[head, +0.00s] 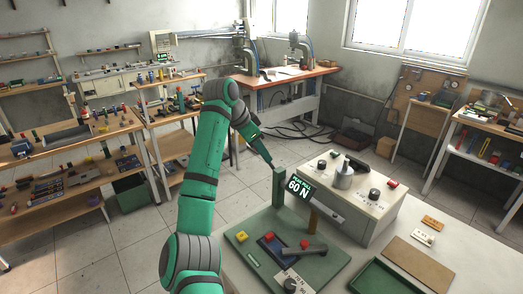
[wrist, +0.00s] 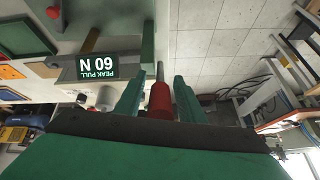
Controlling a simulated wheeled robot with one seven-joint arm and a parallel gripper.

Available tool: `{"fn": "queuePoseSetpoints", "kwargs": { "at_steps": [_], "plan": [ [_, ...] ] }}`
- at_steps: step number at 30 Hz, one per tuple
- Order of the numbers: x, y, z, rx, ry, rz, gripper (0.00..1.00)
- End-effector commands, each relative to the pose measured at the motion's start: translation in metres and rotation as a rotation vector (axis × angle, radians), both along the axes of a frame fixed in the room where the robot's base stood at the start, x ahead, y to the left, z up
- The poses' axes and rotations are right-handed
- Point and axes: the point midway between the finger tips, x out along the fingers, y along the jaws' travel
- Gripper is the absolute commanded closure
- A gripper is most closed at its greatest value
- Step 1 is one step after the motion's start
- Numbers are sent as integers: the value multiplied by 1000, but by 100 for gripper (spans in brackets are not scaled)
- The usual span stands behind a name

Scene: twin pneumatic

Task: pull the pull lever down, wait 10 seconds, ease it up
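My gripper (wrist: 161,84) has its two green fingers on either side of a red grip (wrist: 160,102) on a thin metal rod, which looks like the pull lever's handle. Narrow gaps show between the grip and both fingers, so I see it as open around the grip. In the head view my gripper (head: 268,160) is beside the green upright post (head: 278,186); the red grip is hidden there. The display (head: 299,187) reads "PEAK PULL 60 N"; it is upside down in the wrist view (wrist: 97,66).
The pale instrument box (head: 370,215) with knobs and a metal weight stands right of the post. A green base plate (head: 262,250) with small parts lies in front. A green tray (head: 390,278) and brown board (head: 418,264) lie at right.

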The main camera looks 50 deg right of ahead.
Motion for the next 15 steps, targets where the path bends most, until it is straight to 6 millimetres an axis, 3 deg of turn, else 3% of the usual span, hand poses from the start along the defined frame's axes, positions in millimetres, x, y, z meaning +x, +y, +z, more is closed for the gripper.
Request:
{"fn": "queuePoseSetpoints", "kwargs": {
  "at_steps": [10,15],
  "plan": [
    [-1,-1,3,-5,-1,-1,61],
    [2,7,20,-8,-3,-1,61]
  ]
}}
